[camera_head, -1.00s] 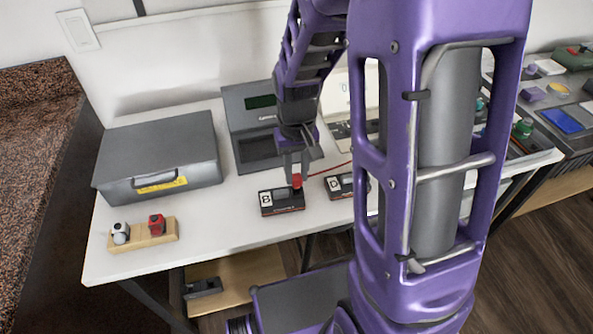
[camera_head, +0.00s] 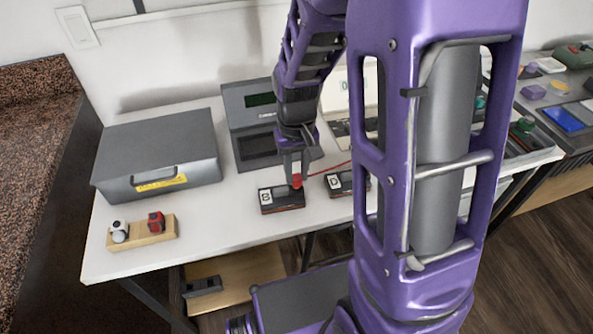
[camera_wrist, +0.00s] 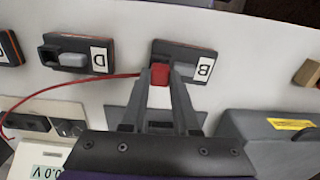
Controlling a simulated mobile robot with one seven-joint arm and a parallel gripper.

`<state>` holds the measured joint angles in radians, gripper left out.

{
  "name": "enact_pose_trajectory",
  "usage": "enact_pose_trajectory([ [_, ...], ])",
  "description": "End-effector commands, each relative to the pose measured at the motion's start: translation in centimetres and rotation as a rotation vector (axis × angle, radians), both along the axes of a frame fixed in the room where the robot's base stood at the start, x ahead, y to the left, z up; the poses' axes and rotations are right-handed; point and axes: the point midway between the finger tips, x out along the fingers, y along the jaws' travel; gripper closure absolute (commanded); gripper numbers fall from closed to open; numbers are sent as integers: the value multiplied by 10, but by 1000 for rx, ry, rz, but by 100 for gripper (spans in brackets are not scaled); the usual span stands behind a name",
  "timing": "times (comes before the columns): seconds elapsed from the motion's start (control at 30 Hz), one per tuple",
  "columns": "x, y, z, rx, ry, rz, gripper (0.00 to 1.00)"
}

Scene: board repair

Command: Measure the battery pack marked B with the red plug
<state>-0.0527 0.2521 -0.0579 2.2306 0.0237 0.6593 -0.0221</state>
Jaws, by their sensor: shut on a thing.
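The battery pack marked B (camera_head: 267,199) lies on the white table, dark with an orange-red edge and a white label. It also shows in the wrist view (camera_wrist: 205,69), upside down. My gripper (camera_head: 296,178) is shut on the red plug (camera_head: 297,181) and points down at the pack's right end. In the wrist view the red plug (camera_wrist: 160,74) sits between the fingertips at the end of pack B. The fingers hide part of the pack, and I cannot tell how deep the plug sits. A red cable (camera_wrist: 85,80) runs from the plug.
Pack D (camera_head: 340,184) lies close to the right of pack B. A meter (camera_wrist: 47,166) reads 0.0 V. A grey case (camera_head: 158,150) and a wooden block (camera_head: 150,232) with red and white pieces stand at the left.

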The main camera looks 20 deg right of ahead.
Motion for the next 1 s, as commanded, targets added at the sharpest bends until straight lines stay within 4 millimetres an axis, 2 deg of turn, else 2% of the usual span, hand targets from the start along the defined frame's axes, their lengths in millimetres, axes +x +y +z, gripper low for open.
enact_pose_trajectory([
  [1.0, 0, 0, -7, 0, 1, 0, 100],
])
